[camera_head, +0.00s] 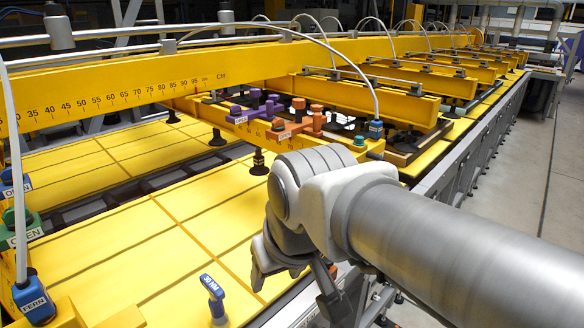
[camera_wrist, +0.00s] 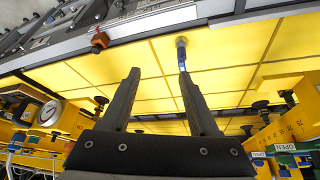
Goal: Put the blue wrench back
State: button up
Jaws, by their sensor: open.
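The blue wrench (camera_head: 213,290), marked "30 NM", shows upright at the bottom of the head view, left of my gripper (camera_head: 293,283).
A yellow beam (camera_head: 130,95) with a centimetre scale crosses above the yellow panels (camera_head: 110,240). Orange (camera_head: 300,118) and purple (camera_head: 255,108) handles sit on the lifter frame. An orange item (camera_wrist: 99,40) lies by the grey rail. Clear floor (camera_head: 545,200) lies at the right.

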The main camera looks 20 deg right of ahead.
jog(key=s, duration=0.3)
jog(key=shift+d+f+t, duration=0.15)
jog(key=shift+d+t, duration=0.15)
jog(key=shift+d, duration=0.05)
jog(key=shift+f+b, duration=0.8)
jog(key=shift+b, duration=0.05)
